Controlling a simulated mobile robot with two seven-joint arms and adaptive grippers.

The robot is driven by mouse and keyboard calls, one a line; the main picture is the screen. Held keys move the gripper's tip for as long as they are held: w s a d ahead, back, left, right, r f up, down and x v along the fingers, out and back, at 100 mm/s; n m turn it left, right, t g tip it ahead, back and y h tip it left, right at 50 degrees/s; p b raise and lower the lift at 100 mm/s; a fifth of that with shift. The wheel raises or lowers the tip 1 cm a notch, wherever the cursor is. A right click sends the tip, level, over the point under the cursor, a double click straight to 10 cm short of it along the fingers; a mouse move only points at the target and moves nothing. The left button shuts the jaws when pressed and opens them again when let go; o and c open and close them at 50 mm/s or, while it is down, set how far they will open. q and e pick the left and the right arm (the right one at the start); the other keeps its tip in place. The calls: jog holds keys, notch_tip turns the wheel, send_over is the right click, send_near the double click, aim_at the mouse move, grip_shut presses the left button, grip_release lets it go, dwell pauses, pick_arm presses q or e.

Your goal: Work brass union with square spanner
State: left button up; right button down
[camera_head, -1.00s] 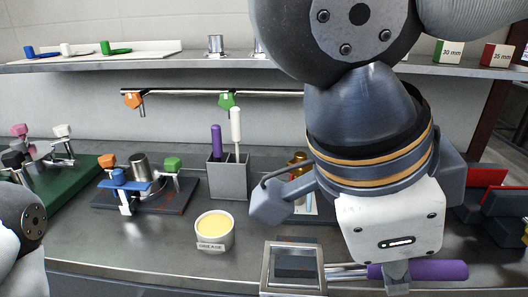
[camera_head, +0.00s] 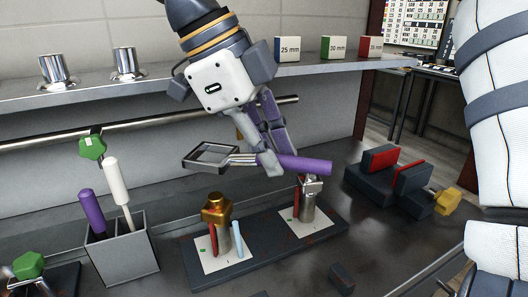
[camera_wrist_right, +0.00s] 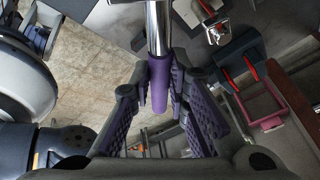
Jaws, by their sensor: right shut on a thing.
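The brass union (camera_head: 215,211) stands upright on a white card on a dark base, with a red peg and a pale blue peg beside it. A steel fitting (camera_head: 307,205) stands on the second card to its right. The square spanner has an open square steel head (camera_head: 211,156) and a purple handle (camera_head: 308,164). My right gripper (camera_head: 272,160) is shut on the handle, with the spanner held in the air and its head above the brass union, apart from it. The right wrist view shows the handle (camera_wrist_right: 160,85) between the fingers (camera_wrist_right: 160,92). My left gripper is out of view.
A grey holder (camera_head: 125,256) with a purple and a white handle stands left of the base. Dark blocks (camera_head: 378,170) with red parts and a yellow piece (camera_head: 447,201) lie at right.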

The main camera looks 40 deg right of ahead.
jog(key=shift+w+f, duration=0.1)
jog(key=shift+f, duration=0.2)
notch_tip(320, 180, down, 10)
jog(key=shift+r, duration=0.25)
dwell(0.8)
dwell(0.4)
